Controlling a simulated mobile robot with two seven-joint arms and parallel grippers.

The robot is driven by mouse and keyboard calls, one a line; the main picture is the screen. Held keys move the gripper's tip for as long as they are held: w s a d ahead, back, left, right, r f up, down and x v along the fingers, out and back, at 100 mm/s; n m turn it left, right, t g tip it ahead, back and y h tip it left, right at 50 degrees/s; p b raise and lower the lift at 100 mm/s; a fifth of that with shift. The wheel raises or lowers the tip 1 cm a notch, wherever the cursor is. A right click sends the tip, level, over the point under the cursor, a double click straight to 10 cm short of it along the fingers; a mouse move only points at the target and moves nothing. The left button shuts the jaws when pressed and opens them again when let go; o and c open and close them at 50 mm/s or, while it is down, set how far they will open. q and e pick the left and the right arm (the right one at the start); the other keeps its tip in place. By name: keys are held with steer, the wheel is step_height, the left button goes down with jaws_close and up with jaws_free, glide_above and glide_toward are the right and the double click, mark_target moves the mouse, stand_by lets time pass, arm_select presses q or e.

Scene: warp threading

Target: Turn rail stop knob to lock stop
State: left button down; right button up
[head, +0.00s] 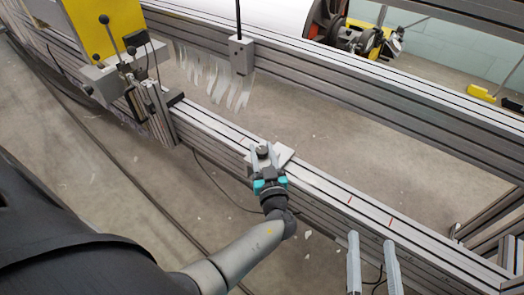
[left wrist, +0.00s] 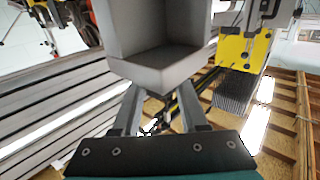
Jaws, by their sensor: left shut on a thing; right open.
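The rail stop is a small light grey block (head: 283,154) sitting on the near aluminium rail (head: 325,187) in the head view. Its dark round knob (head: 263,152) sits between the fingertips of my left gripper (head: 262,150), which is shut on it. In the left wrist view a grey block, seemingly the stop (left wrist: 165,70), fills the top middle, just beyond the fingers of the left gripper (left wrist: 162,98). The knob cannot be made out there. My right gripper (head: 371,238) shows only as two pale, spread fingers at the bottom right of the head view, open and empty.
A yellow panel with levers (head: 98,30) stands at the left end of the rail. A grey block with a rod (head: 241,54) and pale strips hang at the far rail (head: 350,98). Red marks (head: 391,222) lie on the near rail, whose top is clear right of the stop.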

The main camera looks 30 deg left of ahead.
arm_select(q)
steer(key=m+t+h, duration=0.2)
steer(key=m+h, duration=0.1)
steer(key=h, duration=0.1)
steer(key=m+t+h, duration=0.2)
steer(key=m+h, duration=0.1)
steer(key=h, duration=0.1)
steer(key=shift+a, duration=0.1)
steer(key=m+h, duration=0.2)
steer(key=h, duration=0.1)
steer(key=m+h, duration=0.2)
steer(key=h, duration=0.2)
steer(key=shift+r+m+t, duration=0.1)
steer(key=shift+m+t, duration=0.2)
steer(key=shift+m+h, duration=0.5)
steer(key=shift+h, duration=0.4)
steer(key=shift+m+h, duration=0.3)
steer(key=shift+h, duration=0.2)
steer(key=shift+c, duration=2.2)
jaws_free()
